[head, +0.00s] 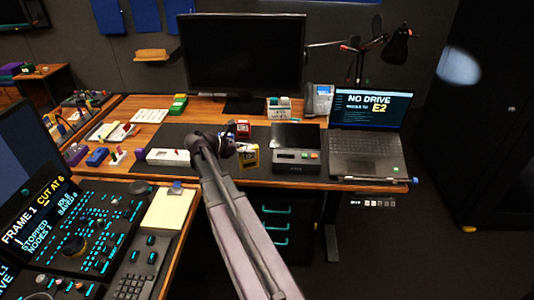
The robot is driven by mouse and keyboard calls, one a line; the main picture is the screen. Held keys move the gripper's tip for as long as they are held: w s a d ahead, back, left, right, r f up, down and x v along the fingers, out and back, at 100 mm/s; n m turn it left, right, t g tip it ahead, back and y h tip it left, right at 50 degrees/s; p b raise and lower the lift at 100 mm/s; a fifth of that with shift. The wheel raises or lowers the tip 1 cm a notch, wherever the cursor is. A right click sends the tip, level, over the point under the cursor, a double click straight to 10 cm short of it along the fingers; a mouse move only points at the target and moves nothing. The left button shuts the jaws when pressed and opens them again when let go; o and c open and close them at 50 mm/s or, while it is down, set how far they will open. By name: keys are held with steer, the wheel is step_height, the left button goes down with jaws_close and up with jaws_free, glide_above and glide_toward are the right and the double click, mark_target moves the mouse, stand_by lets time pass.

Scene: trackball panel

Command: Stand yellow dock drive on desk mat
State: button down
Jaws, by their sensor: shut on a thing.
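The yellow dock drive (249,157) is at the end of my arm, over the front part of the dark desk mat (262,176). My gripper (240,148) is shut on the yellow dock drive, seen from behind and partly hidden by my own wrist. The drive looks roughly upright. I cannot tell whether its lower edge touches the mat.
A red block (243,130) is just behind my gripper. A laptop (370,130) stands at right, a monitor (243,60) behind.

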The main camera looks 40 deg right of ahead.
mark_target(252, 165)
steer(key=f+n+t+b, duration=0.1)
steer(key=s+a+f+n+t+b, duration=0.1)
steer(key=f, duration=0.1)
steer(key=a+f+n+t+h+b, duration=0.1)
steer(key=b, duration=0.1)
steer(key=shift+s+a+f+t, duration=0.2)
steer(key=shift+f+t, duration=0.1)
steer(key=shift+f, duration=0.1)
steer(key=shift+a+f+n+t, duration=0.25)
steer(key=shift+a+n+t, duration=0.15)
steer(key=shift+n, duration=0.1)
steer(key=shift+d, duration=0.1)
steer(key=shift+w, duration=0.1)
steer(key=w+d+f+b, duration=0.1)
steer(key=w+d+b, duration=0.1)
steer(key=w+d, duration=0.7)
steer(key=w, duration=0.4)
steer(key=shift+f, duration=0.25)
steer(key=shift+d, duration=0.1)
steer(key=shift+f+b, duration=1.75)
steer(key=shift+f, duration=0.15)
